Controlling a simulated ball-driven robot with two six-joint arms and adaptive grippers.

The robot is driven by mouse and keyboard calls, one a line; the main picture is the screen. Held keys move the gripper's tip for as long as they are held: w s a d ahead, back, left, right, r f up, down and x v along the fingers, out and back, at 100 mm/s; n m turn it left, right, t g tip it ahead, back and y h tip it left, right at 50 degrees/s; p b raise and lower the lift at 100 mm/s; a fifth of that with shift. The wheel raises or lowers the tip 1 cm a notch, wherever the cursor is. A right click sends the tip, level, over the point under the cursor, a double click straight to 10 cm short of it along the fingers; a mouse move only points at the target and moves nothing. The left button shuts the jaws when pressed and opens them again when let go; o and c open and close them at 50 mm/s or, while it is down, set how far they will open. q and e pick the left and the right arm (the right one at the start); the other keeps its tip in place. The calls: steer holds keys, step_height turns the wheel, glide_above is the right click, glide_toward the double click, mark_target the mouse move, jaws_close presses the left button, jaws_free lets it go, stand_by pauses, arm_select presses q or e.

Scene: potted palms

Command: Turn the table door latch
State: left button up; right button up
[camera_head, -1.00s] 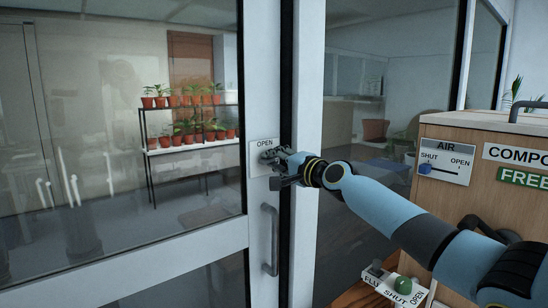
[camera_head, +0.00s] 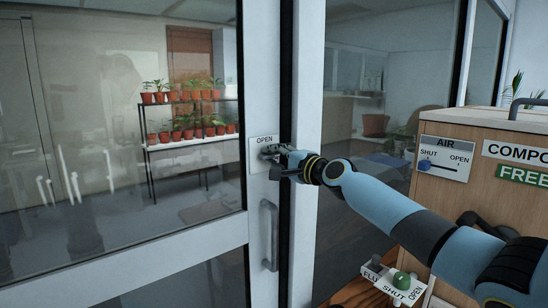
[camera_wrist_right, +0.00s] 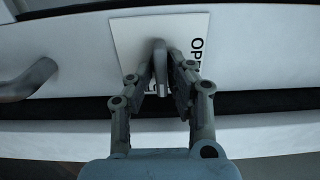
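The door latch (camera_wrist_right: 160,68) is a small grey lever on a white plate (camera_head: 262,141) marked OPEN. The plate sits on the white frame of a glass door, and it also shows in the right wrist view (camera_wrist_right: 128,40). My right gripper (camera_head: 279,157) is at the latch. In the right wrist view its fingers (camera_wrist_right: 162,75) stand on either side of the lever, drawn in close, with the tips against or very near it. The lever points roughly along the fingers' gap in that view. My left gripper is not in view.
A grey pull handle (camera_head: 269,235) is on the door below the plate. A wooden cabinet (camera_head: 455,205) with an AIR slider panel (camera_head: 443,159) stands at the right. Potted plants on a shelf (camera_head: 190,144) stand behind the glass.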

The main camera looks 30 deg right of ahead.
steer(key=shift+o, duration=1.2)
steer(key=s, duration=0.7)
steer(key=shift+s+d, duration=0.25)
steer(key=shift+d, duration=0.1)
